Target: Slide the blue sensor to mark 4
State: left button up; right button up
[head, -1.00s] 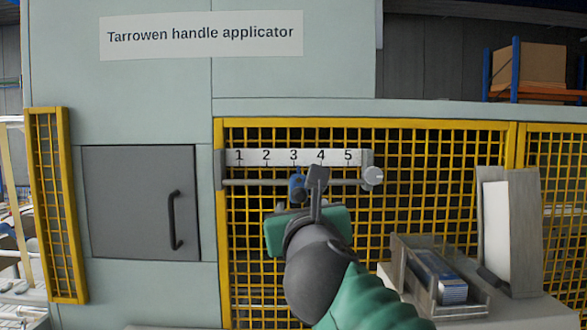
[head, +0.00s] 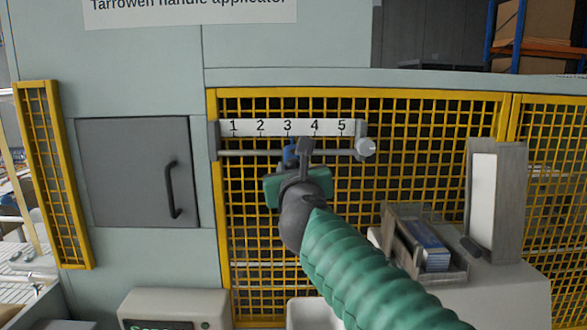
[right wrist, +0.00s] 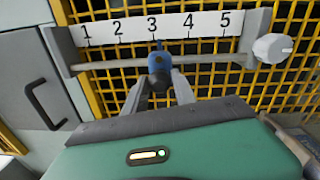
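The blue sensor (head: 290,152) sits on a horizontal rail (head: 255,153) below a white scale (head: 270,127) marked 1 to 5. In the right wrist view the sensor (right wrist: 160,66) stands under mark 3, left of mark 4 (right wrist: 188,20). My right gripper (right wrist: 160,84) has its fingers apart, one on each side of the sensor's dark lower end. I see no clear grip on it. In the head view the right gripper (head: 296,155) partly covers the sensor. My left gripper is not in view.
A round pale knob (head: 365,147) ends the rail at the right. Yellow mesh guarding (head: 420,130) lies behind. A grey door (head: 135,172) stands at left. A tray with blue-and-white contents (head: 430,245) is at lower right. The rail between sensor and knob looks clear.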

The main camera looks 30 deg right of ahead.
jog(key=shift+a, duration=0.15)
grip_shut()
dwell(0.9)
